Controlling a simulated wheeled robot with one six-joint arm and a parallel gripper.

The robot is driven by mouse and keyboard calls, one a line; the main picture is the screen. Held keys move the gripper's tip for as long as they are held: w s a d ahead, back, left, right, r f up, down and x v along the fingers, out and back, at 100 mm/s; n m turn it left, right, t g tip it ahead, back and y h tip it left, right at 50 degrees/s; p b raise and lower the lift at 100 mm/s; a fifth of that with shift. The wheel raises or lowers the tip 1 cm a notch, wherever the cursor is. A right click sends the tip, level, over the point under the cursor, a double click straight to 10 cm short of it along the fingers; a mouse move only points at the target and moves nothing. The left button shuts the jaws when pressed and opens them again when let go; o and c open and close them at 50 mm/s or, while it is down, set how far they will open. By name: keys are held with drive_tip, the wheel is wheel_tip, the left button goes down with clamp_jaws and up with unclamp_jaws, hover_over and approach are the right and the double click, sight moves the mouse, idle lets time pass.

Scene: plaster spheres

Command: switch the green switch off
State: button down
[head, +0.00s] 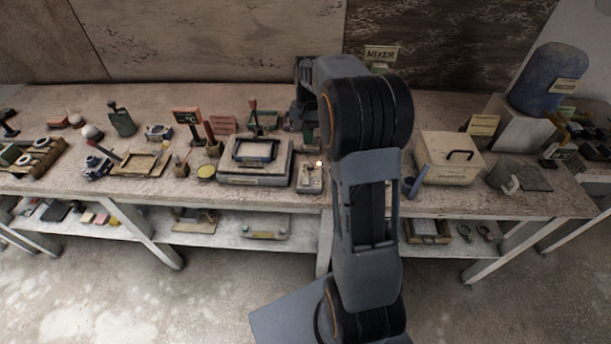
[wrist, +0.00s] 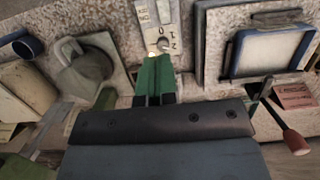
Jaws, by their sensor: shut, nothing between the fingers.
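My gripper (wrist: 157,58) shows in the wrist view with its green fingers together and nothing between them. Its tips are over the near end of a pale control plate (wrist: 152,14) with a round knob (wrist: 160,45) and the marks 0, 1 and 2. I cannot tell whether the tips touch it. In the head view the plate (head: 310,178) lies on the bench right of the scale, with a small bright lamp (head: 319,163) at its back edge. My arm partly hides the gripper there. I cannot make out a clearly green switch; the fingers cover part of the plate.
Right of my arm are a blue cup (head: 416,182), a cream lidded box (head: 448,159) and a plate with a pale hook (head: 510,185). The bench is crowded, with a narrow clear strip along its front.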

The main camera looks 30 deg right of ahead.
sight(307, 182)
drive_tip(key=f, duration=0.4)
drive_tip(key=s+a+f+p, duration=0.1)
drive_tip(key=f, duration=0.4)
drive_tip(key=s+f, duration=0.1)
drive_tip(key=f, duration=0.3)
drive_tip(key=shift+s+a+f+p, duration=0.15)
drive_tip(key=shift+a+f+p, duration=0.15)
drive_tip(key=shift+f, duration=0.1)
drive_tip(key=shift+d, duration=0.1)
